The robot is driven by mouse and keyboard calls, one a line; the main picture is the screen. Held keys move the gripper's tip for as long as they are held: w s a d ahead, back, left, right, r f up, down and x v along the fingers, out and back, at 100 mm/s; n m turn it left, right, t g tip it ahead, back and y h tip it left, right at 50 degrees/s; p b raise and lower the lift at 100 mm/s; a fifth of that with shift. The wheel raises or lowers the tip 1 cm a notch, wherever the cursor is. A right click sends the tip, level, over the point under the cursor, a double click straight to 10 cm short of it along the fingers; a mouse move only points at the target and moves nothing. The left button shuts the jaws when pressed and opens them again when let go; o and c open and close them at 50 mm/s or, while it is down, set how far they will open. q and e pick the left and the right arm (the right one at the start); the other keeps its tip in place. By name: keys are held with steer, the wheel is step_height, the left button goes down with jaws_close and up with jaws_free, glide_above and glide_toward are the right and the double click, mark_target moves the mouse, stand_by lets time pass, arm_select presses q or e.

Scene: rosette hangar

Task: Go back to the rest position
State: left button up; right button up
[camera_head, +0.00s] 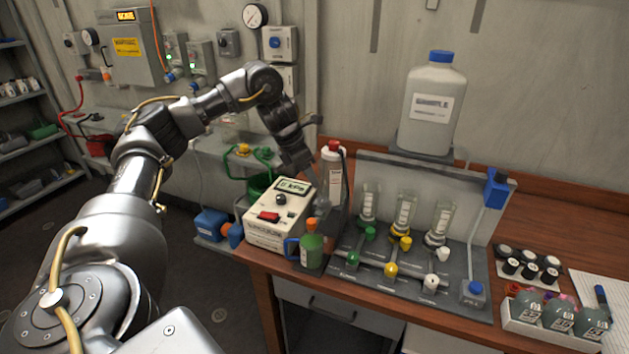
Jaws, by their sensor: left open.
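My left arm comes in from the left and reaches over the far left part of the bench. My left gripper (316,203) is small in the picture, pointing down just above and beside the cream box with the kPa display (270,225). It is open, and I see nothing held between its fingers. A green bottle with an orange cap (312,246) stands on the bench just in front of it. A white bottle with a red cap (331,170) stands just behind it. My right gripper is not in view.
A grey rack with clear tubes and coloured valves (345,240) fills the middle of the wooden bench (545,232). A large white bottle with a blue cap (434,100) stands above it. Black-capped vials (528,268) and a tray of round flasks (530,325) are at right. Wall boxes (130,45) hang behind my arm.

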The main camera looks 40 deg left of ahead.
arm_select(q)
steer(key=shift+s+a+r, duration=0.1)
steer(key=shift+s+r, duration=0.1)
steer(key=shift+r, duration=0.2)
